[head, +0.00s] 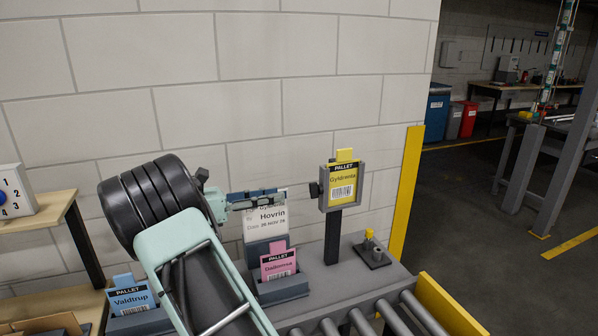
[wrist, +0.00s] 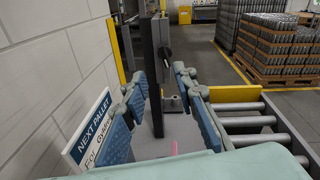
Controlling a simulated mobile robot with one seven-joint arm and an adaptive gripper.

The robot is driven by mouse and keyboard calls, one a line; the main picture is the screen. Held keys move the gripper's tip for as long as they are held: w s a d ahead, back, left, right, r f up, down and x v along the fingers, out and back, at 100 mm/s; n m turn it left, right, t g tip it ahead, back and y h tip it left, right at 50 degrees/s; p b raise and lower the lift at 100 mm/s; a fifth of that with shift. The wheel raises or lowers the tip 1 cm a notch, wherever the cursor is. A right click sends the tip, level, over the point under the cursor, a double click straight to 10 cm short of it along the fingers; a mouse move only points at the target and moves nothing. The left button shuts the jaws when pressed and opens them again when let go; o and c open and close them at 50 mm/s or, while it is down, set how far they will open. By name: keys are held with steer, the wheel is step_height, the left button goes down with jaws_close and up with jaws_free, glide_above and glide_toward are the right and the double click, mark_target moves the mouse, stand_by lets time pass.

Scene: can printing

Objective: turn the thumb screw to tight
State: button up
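The thumb screw (head: 314,190) is a small dark knob on the left side of a grey holder (head: 325,200) with a yellow Gyldenrute pallet card (head: 344,186). The holder stands on a dark post (head: 333,236). My gripper (head: 284,195) is left of the screw at about its height, fingers pointing toward it, with a small gap. In the wrist view my gripper (wrist: 158,80) is open and empty, its blue-padded fingers apart. The dark post (wrist: 152,95) shows between them, beyond the tips. I cannot tell the screw's tightness.
A blue card (head: 131,301) is at lower left. Rollers (head: 365,322) lie in front. A block wall is close behind; a yellow post (head: 406,190) stands right.

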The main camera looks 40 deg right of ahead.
mark_target(310, 190)
steer(key=shift+g, duration=0.7)
steer(key=p+x, duration=0.2)
steer(key=x, duration=0.8)
steer(key=shift+p, duration=0.35)
steer(key=shift+c, duration=0.4)
jaws_close()
